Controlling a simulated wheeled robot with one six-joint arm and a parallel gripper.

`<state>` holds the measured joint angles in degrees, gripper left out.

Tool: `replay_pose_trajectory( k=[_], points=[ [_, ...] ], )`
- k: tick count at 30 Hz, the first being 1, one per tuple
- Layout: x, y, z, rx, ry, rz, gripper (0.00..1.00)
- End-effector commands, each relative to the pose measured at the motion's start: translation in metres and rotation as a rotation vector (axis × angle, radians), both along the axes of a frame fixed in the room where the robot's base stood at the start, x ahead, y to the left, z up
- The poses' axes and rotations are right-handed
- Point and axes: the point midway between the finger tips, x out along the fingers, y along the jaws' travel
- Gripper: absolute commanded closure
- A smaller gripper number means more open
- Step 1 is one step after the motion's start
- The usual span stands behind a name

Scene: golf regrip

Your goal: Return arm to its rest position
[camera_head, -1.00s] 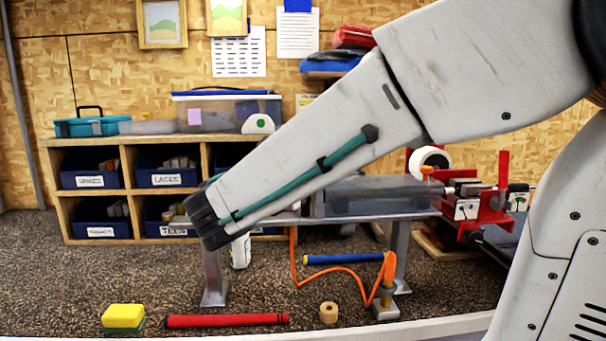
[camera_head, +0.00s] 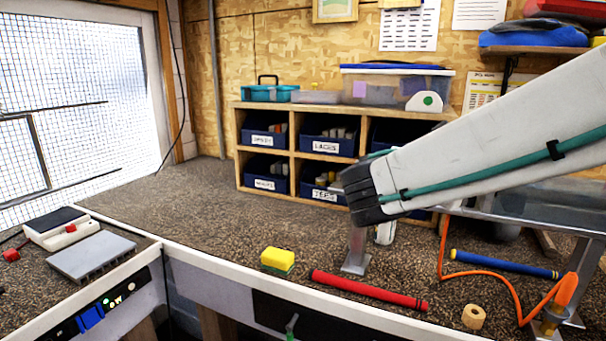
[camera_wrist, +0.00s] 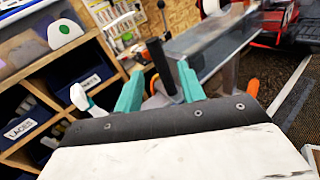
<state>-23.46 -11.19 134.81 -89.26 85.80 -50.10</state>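My arm reaches in from the right in the head view, and its dark end hangs in front of the shelf unit and the left end of the metal stand. My gripper's fingers are hidden behind that end there. In the wrist view my gripper (camera_wrist: 160,92) shows two teal fingers standing apart. A dark upright cylinder (camera_wrist: 159,62) shows between or beyond them; I cannot tell whether it touches them. A red grip (camera_head: 368,290) lies on the bench below the arm. A blue grip (camera_head: 503,263) lies under the stand.
A yellow sponge (camera_head: 278,258), a tape roll (camera_head: 474,317) and an orange hose (camera_head: 441,262) are on the bench. The shelf unit (camera_head: 240,150) with blue bins stands behind. A side bench at left holds a grey plate (camera_head: 91,255). Bench between window and shelf is clear.

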Motion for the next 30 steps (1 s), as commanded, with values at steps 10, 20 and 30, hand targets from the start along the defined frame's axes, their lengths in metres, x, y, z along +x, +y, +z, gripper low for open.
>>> replay_pose_trajectory(
  k=[10,20,30],
  points=[
    [-0.115,-0.011,-0.114,0.834,-0.349,-0.56,0.61],
    [-0.206,0.053,-0.147,1.521,-0.791,-1.348,0.61],
    [-0.217,0.047,-0.136,1.618,-0.901,-1.419,0.61]
  ],
)
